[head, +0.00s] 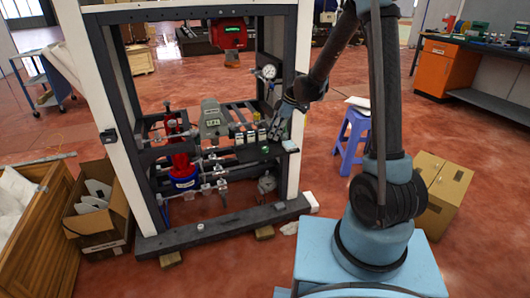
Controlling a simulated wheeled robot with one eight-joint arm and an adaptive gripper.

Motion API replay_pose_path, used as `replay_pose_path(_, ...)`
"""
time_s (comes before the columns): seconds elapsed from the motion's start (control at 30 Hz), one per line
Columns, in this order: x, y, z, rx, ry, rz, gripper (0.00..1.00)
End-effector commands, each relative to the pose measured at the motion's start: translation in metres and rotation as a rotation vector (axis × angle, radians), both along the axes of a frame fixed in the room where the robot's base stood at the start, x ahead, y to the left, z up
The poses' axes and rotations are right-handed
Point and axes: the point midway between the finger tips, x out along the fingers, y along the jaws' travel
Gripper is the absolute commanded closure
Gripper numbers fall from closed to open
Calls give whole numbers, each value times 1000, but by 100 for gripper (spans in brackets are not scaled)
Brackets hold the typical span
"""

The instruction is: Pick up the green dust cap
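A small green spot, which looks like the green dust cap (265,150), shows on the dark shelf at the right front of the dispenser frame (215,225). It is too small to make out its shape. My gripper (276,132) is at the right side of the frame, just above and to the right of the green spot. A gap seems to lie between them, but I cannot tell its depth. The fingers are small and blend with the fittings behind them, so I cannot tell whether they are open or shut.
White-topped valves (250,136) and a grey motor housing (212,118) crowd the shelf left of my gripper. A pressure gauge (269,72) hangs above. A purple stool (352,138) and cardboard box (443,190) stand at right. An open box (98,225) is at left.

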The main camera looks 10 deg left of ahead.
Motion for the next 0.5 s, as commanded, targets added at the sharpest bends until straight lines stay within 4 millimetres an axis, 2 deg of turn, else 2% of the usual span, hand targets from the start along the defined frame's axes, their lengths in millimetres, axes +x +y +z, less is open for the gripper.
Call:
replay_pose_path(0.2, -2, 11, -25, 0, 1, 1, 61)
replay_pose_path(0.5, -3, 15, -36, 0, 1, 0, 61)
